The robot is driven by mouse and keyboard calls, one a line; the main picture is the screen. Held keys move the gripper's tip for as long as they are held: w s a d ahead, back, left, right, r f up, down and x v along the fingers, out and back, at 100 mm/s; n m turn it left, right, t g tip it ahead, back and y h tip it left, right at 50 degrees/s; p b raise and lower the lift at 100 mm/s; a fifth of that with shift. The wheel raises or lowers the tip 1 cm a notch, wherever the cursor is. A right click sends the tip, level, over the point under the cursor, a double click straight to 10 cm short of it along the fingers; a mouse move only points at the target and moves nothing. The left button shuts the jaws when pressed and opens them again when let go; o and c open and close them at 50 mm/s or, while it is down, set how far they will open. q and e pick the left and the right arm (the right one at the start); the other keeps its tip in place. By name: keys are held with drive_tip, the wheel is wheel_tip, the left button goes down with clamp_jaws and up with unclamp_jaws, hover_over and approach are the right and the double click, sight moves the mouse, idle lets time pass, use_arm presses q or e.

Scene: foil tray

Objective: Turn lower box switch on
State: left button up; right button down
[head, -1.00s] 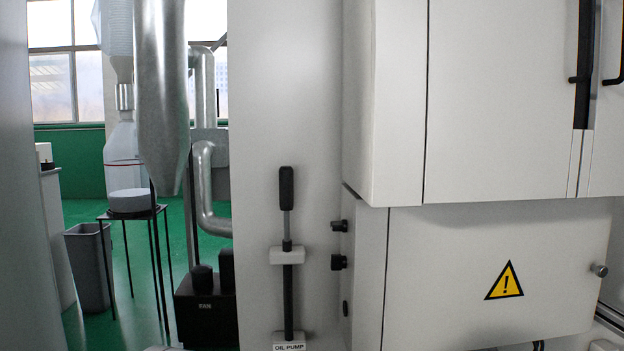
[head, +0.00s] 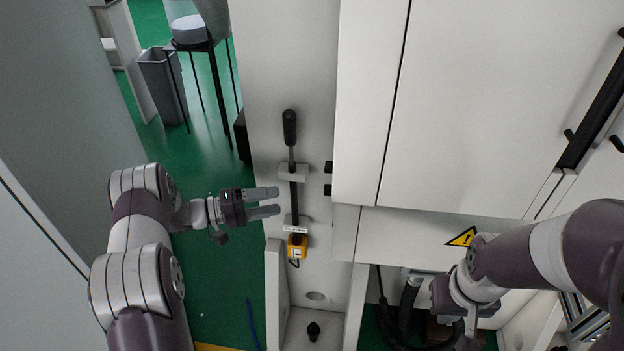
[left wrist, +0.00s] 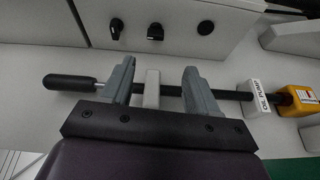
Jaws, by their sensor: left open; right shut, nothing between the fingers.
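Three black knobs sit on the side of the lower white box in the left wrist view: a left knob (left wrist: 116,28), a middle one with a raised grip (left wrist: 155,31) and a right one (left wrist: 206,27). In the head view I see two of them, an upper (head: 328,167) and a lower (head: 328,190). My left gripper (head: 277,201) is open and empty, left of the oil pump lever; its fingers (left wrist: 158,68) show in the wrist view, apart from the knobs. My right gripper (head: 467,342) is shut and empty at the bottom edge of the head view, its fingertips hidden.
The black oil pump lever (head: 290,130) stands on the panel, with a yellow box (head: 297,246) beneath it. The lower white box carries a warning triangle (head: 461,237). White cabinet doors (head: 480,100) fill the upper right. Green floor (head: 215,270) lies open at left.

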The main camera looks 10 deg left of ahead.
sight(329, 190)
use_arm(q)
drive_tip(key=p+x, duration=0.2)
drive_tip(key=x, duration=1)
drive_tip(key=shift+d+r+n+p, duration=0.2)
drive_tip(key=shift+r+n+p, duration=0.1)
drive_tip(key=shift+r+p, duration=0.1)
drive_tip(key=shift+s, duration=0.1)
drive_tip(key=c, duration=1.1)
drive_tip(key=shift+o, duration=0.2)
drive_tip(key=shift+f, duration=0.1)
